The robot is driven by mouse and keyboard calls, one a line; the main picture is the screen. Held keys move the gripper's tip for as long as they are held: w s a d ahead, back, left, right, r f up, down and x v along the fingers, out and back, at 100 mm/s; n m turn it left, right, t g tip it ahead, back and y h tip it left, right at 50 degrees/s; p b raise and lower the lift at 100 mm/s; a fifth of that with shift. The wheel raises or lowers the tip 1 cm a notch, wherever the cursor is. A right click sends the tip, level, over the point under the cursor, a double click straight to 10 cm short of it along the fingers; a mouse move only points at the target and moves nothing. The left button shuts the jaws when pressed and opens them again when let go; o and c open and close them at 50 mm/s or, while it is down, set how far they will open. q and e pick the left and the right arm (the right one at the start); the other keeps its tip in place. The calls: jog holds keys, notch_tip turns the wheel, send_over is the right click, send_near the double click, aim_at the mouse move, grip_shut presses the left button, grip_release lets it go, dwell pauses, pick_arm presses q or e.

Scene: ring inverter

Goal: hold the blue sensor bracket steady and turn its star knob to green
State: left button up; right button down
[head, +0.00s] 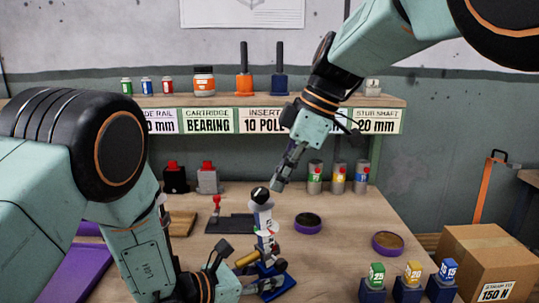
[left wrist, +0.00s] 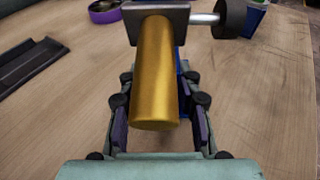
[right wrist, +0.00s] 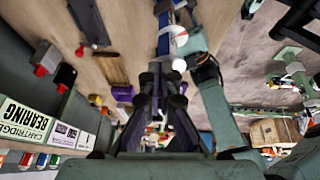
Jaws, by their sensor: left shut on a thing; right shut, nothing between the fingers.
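The blue sensor bracket (head: 278,285) stands low on the workbench in the head view, with a brass cylinder (head: 246,259) toward my left gripper. My left gripper (head: 243,268) is shut on the bracket's brass cylinder. In the left wrist view the cylinder (left wrist: 155,75) lies between the fingers, below a grey block with a silver shaft and dark round end (left wrist: 230,18). A pale upright part with a black-and-white top (head: 260,194) rises above the bracket. My right gripper (head: 278,182) is shut and empty, just right of and above that top. I cannot make out the star knob's shape or colour.
Two purple-rimmed round dishes (head: 308,223) (head: 388,244) lie to the right. Several numbered blocks (head: 413,273) stand at the front right, beside a cardboard box (head: 482,260). Canisters (head: 338,177) stand at the back under a shelf (head: 300,101).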

jog(key=shift+s+a, duration=0.3)
jog(key=shift+a, duration=0.35)
dwell(1.1)
jog(key=shift+s+d, duration=0.15)
jog(key=shift+s, duration=0.35)
jog(key=shift+s, duration=0.4)
dwell(0.4)
dwell(0.4)
jog(key=shift+s+d, duration=0.1)
jog(key=shift+d, duration=0.2)
jog(key=r, duration=0.6)
jog(key=shift+s+a, duration=0.2)
jog(key=shift+a, duration=0.1)
jog(key=shift+w, duration=0.15)
